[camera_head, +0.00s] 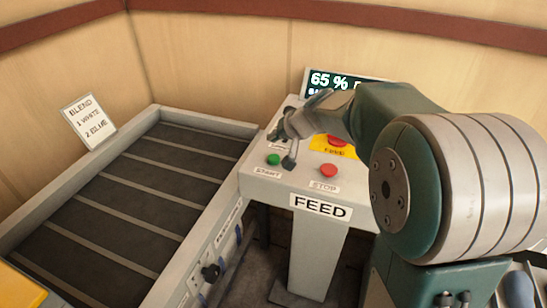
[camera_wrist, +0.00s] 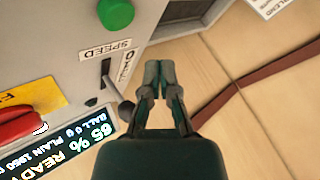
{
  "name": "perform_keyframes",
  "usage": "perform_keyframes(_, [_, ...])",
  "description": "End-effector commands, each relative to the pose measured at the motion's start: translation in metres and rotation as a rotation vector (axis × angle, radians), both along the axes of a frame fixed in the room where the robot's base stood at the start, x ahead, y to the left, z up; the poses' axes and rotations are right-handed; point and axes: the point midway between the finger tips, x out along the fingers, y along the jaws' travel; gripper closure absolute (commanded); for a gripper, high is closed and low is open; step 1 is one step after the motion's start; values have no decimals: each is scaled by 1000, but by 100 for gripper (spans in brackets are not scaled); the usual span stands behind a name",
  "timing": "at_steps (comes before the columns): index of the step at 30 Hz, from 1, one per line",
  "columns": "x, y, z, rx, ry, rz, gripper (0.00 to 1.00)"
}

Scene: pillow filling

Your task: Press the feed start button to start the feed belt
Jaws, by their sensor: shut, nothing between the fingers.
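The green start button (camera_head: 273,160) sits on the FEED control panel (camera_head: 253,186), above a START label. It also shows at the top of the wrist view (camera_wrist: 115,12). My gripper (camera_head: 285,148) is over the far left part of the panel, close to the green button in the picture. In the wrist view my gripper (camera_wrist: 160,66) is shut and empty, with the green button up and left of its fingertips. I cannot tell its height above the panel. The feed belt (camera_head: 125,208) is on the left and carries nothing.
A red stop button (camera_head: 327,171) is right of the start button. A red button (camera_wrist: 22,125) on a yellow plate and a SPEED lever (camera_wrist: 118,95) are also on the panel. A display (camera_head: 330,82) reads 65 %. A BLEND card (camera_head: 88,120) stands at the belt's left edge.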

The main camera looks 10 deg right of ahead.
Motion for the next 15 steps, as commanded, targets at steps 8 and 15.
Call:
perform_keyframes(8, [0, 0, -32, 0, 2, -2, 100])
perform_keyframes(15, [0, 0, -39, -1, -1, 0, 100])
